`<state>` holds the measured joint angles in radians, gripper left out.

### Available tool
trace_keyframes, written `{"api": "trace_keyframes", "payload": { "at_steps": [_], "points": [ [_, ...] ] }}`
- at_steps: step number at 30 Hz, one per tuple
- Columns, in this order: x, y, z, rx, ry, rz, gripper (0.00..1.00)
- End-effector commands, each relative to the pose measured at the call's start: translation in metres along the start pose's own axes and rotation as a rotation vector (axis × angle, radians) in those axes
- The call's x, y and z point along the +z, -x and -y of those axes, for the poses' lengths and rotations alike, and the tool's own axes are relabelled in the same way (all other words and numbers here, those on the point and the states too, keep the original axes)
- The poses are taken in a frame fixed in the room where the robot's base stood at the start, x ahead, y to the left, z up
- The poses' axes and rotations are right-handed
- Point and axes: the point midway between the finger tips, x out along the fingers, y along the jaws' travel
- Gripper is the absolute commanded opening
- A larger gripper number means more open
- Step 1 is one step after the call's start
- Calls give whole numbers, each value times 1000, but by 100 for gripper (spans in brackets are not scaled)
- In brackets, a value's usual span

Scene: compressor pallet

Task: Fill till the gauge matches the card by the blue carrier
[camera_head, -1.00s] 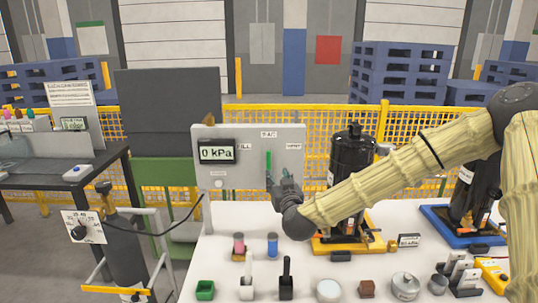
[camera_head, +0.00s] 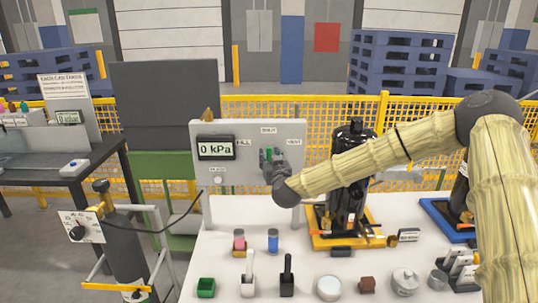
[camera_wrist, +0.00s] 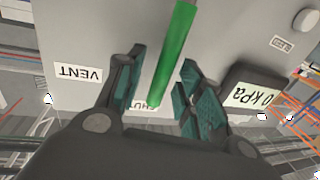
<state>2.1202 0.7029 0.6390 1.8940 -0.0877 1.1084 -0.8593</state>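The grey panel (camera_head: 232,178) carries a gauge (camera_head: 216,148) reading 0 kPa and the labels FILL, SHUT and VENT. Its green lever (camera_wrist: 173,50) runs between my gripper's fingers in the wrist view, near the SHUT label. My gripper (camera_head: 270,157) is at the panel front and hides most of the lever there. In the wrist view my gripper (camera_wrist: 162,92) is open, with gaps between the fingers and the lever. The blue carrier (camera_head: 440,222) is at the right, partly behind my arm. A small card (camera_head: 408,235) stands left of it; its print is too small to read.
A black tank stands on the yellow carrier (camera_head: 325,241), behind my forearm. Small items line the table front, including a green box (camera_head: 205,288), a round tin (camera_head: 329,288) and a lidded pot (camera_head: 405,282). A gas cylinder (camera_head: 123,245) stands at the left, with a hose toward the panel.

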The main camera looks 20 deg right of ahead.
Motion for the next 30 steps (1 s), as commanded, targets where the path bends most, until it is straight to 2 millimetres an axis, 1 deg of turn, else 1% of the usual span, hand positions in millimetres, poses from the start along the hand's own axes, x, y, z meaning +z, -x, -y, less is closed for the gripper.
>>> {"api": "trace_keyframes", "payload": {
  "at_steps": [3,6,14,20,21,30],
  "points": [
    [0,-8,1,-1,0,0,37],
    [0,-11,1,-2,-1,0,37],
    [0,-12,2,-2,-1,0,37],
    [0,-12,2,-2,-1,0,2],
    [0,-12,2,-2,-1,0,0],
    [0,-12,2,-2,5,1,0]
  ]
}}
